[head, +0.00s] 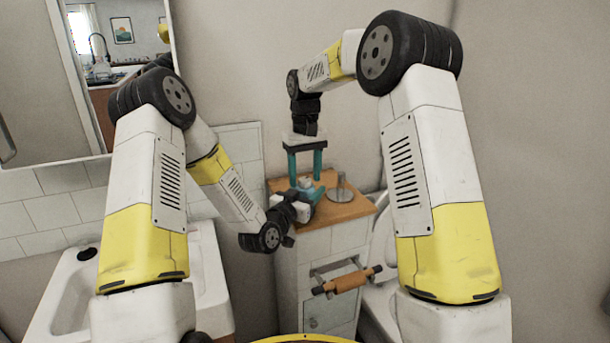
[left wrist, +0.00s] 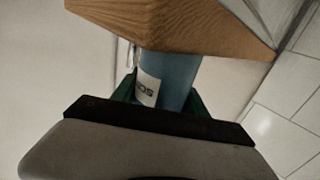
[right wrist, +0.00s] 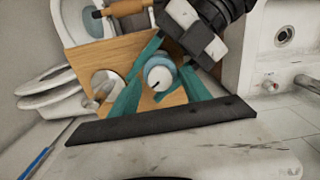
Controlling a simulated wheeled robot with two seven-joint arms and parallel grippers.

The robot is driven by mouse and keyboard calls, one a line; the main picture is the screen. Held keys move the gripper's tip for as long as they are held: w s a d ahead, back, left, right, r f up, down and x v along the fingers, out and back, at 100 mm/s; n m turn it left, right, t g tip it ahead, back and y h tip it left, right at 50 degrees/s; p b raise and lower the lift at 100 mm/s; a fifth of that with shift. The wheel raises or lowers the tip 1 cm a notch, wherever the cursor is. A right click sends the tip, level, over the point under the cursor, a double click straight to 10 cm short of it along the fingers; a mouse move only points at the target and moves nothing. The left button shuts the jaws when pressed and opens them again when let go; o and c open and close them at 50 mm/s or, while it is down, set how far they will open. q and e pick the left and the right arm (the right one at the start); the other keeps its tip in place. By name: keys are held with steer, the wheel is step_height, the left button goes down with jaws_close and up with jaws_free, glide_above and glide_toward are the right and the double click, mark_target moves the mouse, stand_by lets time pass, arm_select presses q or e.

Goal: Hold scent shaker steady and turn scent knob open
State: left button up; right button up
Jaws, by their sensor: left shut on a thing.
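The scent shaker (head: 307,184) is a small blue cylinder with a pale top, standing on the wooden cabinet top. My left gripper (left wrist: 160,92) is shut on its body from the side. The shaker's white label with dark letters (left wrist: 147,89) shows in the left wrist view. The scent knob (right wrist: 159,76) is the pale round top with a dark mark, seen from above in the right wrist view. My right gripper (head: 305,172) points down over the shaker, its teal fingers apart on either side of the knob. Whether they touch it I cannot tell.
The wooden cabinet top (head: 345,209) also carries a round metal item (head: 341,192) right of the shaker. A roll on a holder (head: 346,281) juts from the cabinet front. A white sink (head: 207,262) is at left, a toilet (head: 384,245) at right, and the wall is close behind.

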mark_target(305, 179)
step_height(305, 179, up, 12)
stand_by(0.6)
arm_select(q)
steer(key=o, duration=1.6)
